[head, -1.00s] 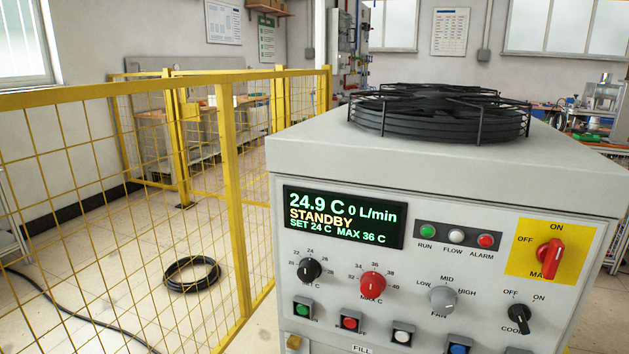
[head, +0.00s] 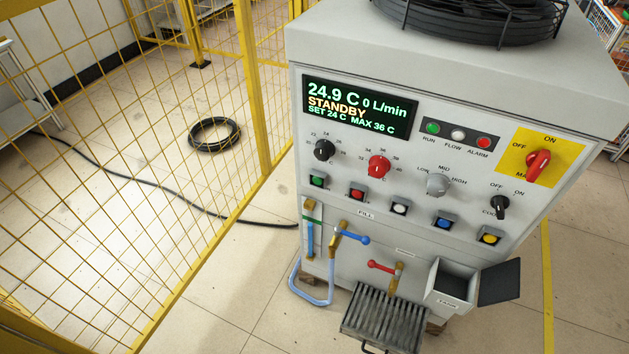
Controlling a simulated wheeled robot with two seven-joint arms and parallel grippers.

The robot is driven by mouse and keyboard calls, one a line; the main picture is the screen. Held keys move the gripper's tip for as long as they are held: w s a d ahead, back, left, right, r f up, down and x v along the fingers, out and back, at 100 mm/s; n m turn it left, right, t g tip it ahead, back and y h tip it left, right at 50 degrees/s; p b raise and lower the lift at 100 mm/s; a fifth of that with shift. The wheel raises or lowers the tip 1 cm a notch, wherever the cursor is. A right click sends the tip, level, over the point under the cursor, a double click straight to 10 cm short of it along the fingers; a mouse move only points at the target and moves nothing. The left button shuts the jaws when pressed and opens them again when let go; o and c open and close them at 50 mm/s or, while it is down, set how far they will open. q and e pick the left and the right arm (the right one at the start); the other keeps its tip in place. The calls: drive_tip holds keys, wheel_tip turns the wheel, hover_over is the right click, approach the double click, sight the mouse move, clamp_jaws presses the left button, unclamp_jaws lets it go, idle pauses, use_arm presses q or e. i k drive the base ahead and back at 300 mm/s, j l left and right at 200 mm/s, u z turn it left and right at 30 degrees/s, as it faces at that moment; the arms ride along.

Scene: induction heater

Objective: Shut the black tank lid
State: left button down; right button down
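The black tank lid (head: 499,282) stands swung open to the right of a small light-grey tank box (head: 437,291). The box sticks out low on the front of the grey cabinet (head: 405,214), at its lower right. The box's top is open and its inside looks dark. A small label is on the box's front, too small to read surely. Neither of my grippers shows in the head view.
A slatted metal grate (head: 383,322) sticks out left of the tank box. A red-handled valve (head: 384,267) and a blue-handled valve (head: 350,236) project from the cabinet, with a blue hose (head: 312,298) below. A yellow mesh fence (head: 150,190) stands at left.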

sight(499, 282)
drive_tip(key=k+l, duration=0.15)
drive_tip(key=l, duration=0.25)
drive_tip(key=k+l+u, duration=0.1)
drive_tip(key=l, duration=0.3)
drive_tip(key=k+l, duration=0.25)
drive_tip(key=l, duration=0.15)
